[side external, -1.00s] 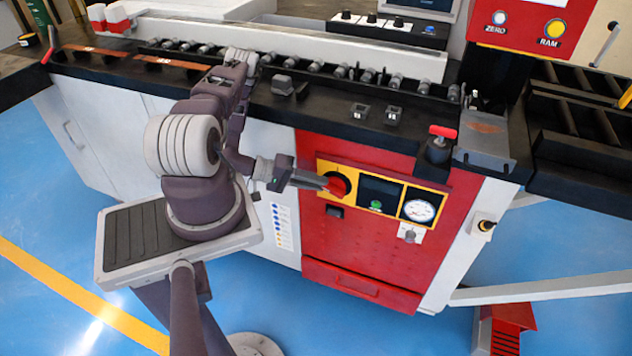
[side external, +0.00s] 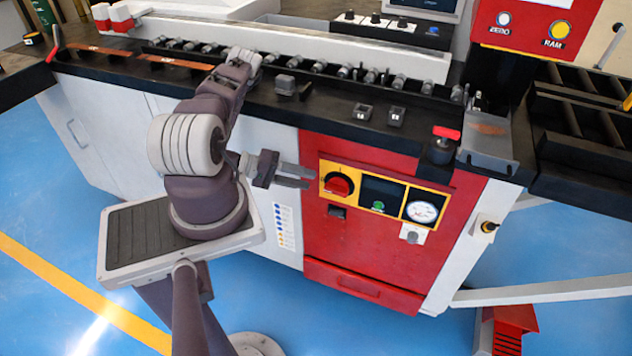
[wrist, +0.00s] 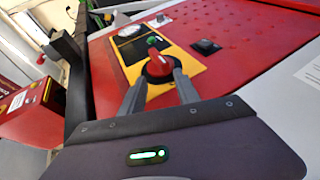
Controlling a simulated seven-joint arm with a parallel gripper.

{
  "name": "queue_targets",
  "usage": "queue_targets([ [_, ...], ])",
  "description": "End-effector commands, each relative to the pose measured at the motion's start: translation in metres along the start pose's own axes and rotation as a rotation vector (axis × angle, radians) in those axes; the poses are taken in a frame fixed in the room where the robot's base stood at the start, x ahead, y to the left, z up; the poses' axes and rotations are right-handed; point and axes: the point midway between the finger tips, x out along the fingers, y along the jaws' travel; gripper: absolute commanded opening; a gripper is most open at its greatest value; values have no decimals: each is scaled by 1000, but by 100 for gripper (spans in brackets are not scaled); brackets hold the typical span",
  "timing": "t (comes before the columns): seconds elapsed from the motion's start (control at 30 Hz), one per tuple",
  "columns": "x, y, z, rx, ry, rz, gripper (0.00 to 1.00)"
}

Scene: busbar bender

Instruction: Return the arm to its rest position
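My gripper (side external: 311,179) is in front of the red cabinet, just left of the yellow-framed panel (side external: 328,168). Its two fingers are spread and hold nothing. They point at the red rotary knob (side external: 340,185), with a small gap between the fingertips and the knob in the side view. In the wrist view the red knob (wrist: 159,64) shows between and beyond the open fingers (wrist: 160,85).
The black bench top (side external: 320,113) with rollers and small dies runs above and behind my gripper. A red-topped handle (side external: 445,133) stands at the right. A gauge (side external: 421,212) and a green button (side external: 378,206) sit beside the knob. Free floor (side external: 350,320) lies in front.

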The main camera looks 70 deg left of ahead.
Motion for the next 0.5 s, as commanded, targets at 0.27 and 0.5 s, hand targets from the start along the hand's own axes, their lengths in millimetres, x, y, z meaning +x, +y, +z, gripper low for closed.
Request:
queue_targets([
  [0.27, -24, 0, 0, 0, -1, 1, 38],
  [0.5, -23, 0, 0, 0, 0, 1, 38],
])
